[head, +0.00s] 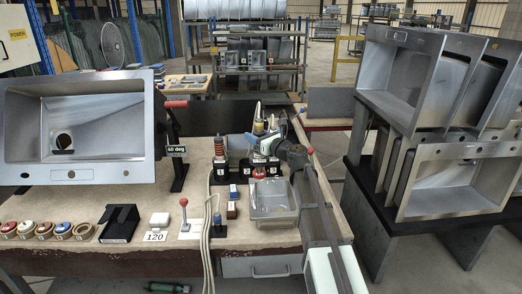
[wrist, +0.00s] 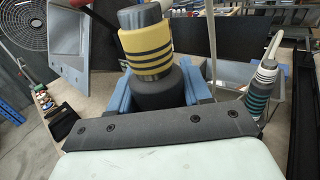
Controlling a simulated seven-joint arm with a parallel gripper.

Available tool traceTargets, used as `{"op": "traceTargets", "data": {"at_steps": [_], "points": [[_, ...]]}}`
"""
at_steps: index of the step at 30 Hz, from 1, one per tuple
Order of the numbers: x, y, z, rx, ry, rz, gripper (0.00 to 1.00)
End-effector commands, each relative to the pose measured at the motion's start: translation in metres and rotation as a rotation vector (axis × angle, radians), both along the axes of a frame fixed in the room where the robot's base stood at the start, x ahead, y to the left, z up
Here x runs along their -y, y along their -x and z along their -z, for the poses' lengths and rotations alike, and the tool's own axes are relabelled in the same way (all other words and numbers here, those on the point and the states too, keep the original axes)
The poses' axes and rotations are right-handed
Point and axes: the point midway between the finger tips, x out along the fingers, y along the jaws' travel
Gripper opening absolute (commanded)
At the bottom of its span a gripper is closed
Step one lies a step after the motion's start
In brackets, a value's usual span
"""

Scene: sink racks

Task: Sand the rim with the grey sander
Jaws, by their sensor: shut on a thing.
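The tilted steel sink (head: 100,174) with its wide flat rim stands on a stand at the left of the bench. It also shows at the upper left of the wrist view (wrist: 70,75). My gripper (wrist: 155,88) has blue fingers shut on a dark grey tool (wrist: 148,42) with a yellow band and black stripes. Whether this is the grey sander is unclear from its markings. In the head view my gripper (head: 262,140) is at the bench's right side, apart from the sink, and the held tool is hard to make out.
A tool with orange-red stripes (head: 219,150) stands on the bench, and a teal-striped tool (wrist: 264,82) shows at the right of the wrist view. A clear tray (head: 272,212), a red-knobbed lever (head: 184,212) and cables lie between. Stacked sinks (head: 430,150) stand at the far right.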

Motion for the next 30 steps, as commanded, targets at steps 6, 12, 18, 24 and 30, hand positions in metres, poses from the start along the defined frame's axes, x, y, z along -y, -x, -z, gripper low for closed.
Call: {"op": "traceTargets", "data": {"at_steps": [6, 12, 18, 24, 30], "points": [[-0.028, -0.029, 0.002, 0.0, -0.001, -0.001, 0.0], [-0.029, -0.029, 0.002, 0.0, -0.001, 0.0, 0.0], [-0.029, -0.029, 0.003, 0.0, -0.001, 0.0, 0.0], [-0.029, -0.029, 0.012, -0.002, -0.002, 0.0, 0.0], [-0.029, -0.029, 0.029, -0.001, -0.002, 0.0, 0.0]]}}
